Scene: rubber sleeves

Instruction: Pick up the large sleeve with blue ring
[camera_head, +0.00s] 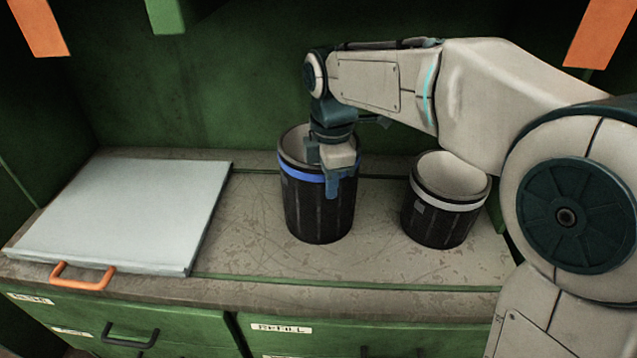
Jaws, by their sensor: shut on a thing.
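The large sleeve with the blue ring (307,214) is a tall black cylinder with a pale inside and a blue band near its top. It stands upright on the worn counter, left of my arm. My gripper (328,178) is at its rim from above, with one finger outside the front wall over the blue band. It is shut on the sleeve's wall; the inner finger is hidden. I see no clear gap between the sleeve's base and the counter.
A shorter black sleeve with a white ring (432,219) stands to the right, under my arm. A pale flat lid (125,210) with an orange handle (82,277) lies at the left. Green drawers (130,325) are below the counter (235,240), and a green wall (220,80) is behind.

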